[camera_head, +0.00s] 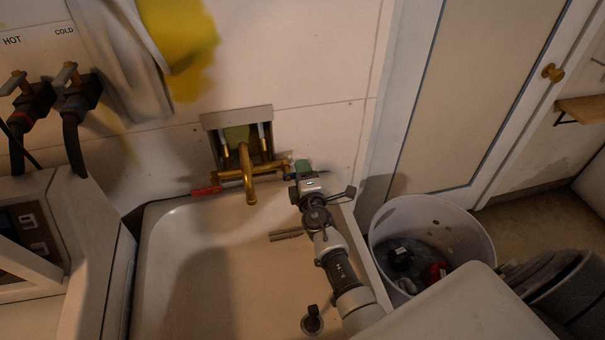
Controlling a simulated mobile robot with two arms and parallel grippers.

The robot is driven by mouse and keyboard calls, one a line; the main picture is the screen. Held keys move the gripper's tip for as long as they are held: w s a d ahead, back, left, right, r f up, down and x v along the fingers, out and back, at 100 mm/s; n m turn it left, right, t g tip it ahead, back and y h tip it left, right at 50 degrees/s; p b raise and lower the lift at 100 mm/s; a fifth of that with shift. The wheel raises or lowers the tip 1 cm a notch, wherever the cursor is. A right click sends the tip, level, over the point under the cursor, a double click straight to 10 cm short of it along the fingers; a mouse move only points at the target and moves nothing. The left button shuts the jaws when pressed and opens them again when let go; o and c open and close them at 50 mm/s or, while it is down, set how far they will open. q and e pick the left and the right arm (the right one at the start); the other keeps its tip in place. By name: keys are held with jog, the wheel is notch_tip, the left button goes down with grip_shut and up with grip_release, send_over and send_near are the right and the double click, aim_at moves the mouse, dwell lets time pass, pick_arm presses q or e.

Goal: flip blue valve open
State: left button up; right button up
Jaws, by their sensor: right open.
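A brass faucet (248,170) is mounted on the wall above the sink, with a red valve handle (206,191) on its left. At its right end a small blue-green piece (302,165) shows just beyond my right gripper; it looks like the blue valve handle, mostly hidden by the gripper. My right gripper (301,176) is open at the faucet's right end, its arm reaching up from the lower right over the sink. I cannot tell whether its fingers touch the handle. My left gripper is out of view.
The sink basin (190,260) lies below the faucet, with a dark drain piece (312,320) in it. A white bucket (430,215) holding items stands at right. HOT and COLD hose valves (75,88) are on the upper left wall above a white machine (85,230).

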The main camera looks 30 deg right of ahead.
aim_at(288, 174)
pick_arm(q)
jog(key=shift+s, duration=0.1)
pick_arm(e)
grip_shut()
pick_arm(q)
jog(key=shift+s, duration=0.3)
